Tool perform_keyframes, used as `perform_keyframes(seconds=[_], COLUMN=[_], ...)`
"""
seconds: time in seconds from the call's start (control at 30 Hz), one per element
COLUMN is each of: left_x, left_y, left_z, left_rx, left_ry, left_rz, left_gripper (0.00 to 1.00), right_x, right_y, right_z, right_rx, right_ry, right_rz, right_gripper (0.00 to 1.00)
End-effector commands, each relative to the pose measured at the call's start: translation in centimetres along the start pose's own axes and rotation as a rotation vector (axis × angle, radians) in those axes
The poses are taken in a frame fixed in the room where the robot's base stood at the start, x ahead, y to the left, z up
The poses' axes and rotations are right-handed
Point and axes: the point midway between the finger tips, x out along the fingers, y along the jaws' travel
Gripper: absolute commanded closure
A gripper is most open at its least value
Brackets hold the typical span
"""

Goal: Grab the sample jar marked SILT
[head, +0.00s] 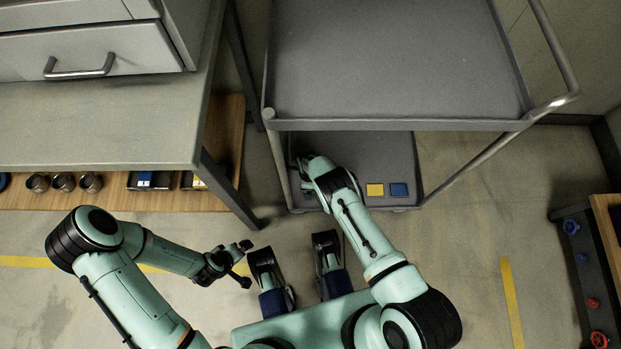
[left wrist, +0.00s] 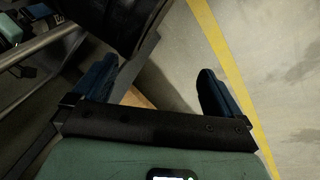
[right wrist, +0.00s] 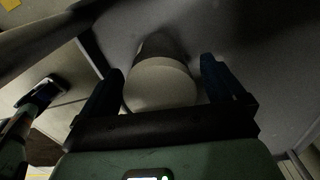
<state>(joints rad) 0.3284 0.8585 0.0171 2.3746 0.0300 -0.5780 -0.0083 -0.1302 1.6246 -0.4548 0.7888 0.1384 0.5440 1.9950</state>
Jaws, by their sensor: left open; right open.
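A round jar-like container with a pale lid (right wrist: 160,82) is between the fingers of my right gripper (right wrist: 158,80) in the right wrist view. The fingers are open on either side of it, and I cannot tell whether they touch it. No marking on it is readable.
The cart's top tray (head: 400,62) is bare and overhangs its lower shelf. Several dark cups (head: 63,182) stand on a wooden shelf under the bench (head: 95,125) at left. A valve rack (head: 581,270) is at right.

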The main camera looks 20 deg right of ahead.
Motion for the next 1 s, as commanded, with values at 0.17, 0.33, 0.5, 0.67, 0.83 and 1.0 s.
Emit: perform_keyframes(seconds=[0.17,0.33,0.5,0.67,0.83,1.0], left_x=[0.0,0.0,0.0,-0.6,-2.5,-3.9], left_y=[0.0,0.0,0.0,0.5,1.9,2.2], left_z=[0.0,0.0,0.0,-0.4,-0.9,1.4], left_rx=[0.000,0.000,0.000,0.004,0.017,0.022], left_ry=[0.000,0.000,0.000,0.013,0.031,-0.038], left_rz=[0.000,0.000,0.001,0.008,0.029,0.031], left_gripper=[0.00,0.00,0.00,0.00,0.00,0.00], right_x=[0.0,0.0,-0.1,-1.1,-4.5,-7.8], right_y=[0.0,0.0,-0.1,-0.1,-0.2,-0.1], right_z=[0.0,0.0,0.0,0.0,0.1,0.1], right_rx=[0.000,0.000,0.000,0.000,0.000,0.000], right_ry=[0.000,0.000,-0.001,-0.001,-0.001,-0.001], right_rz=[0.000,0.000,-0.001,-0.002,-0.004,-0.002], right_gripper=[0.23,0.75,0.75,0.75,0.75,0.75])
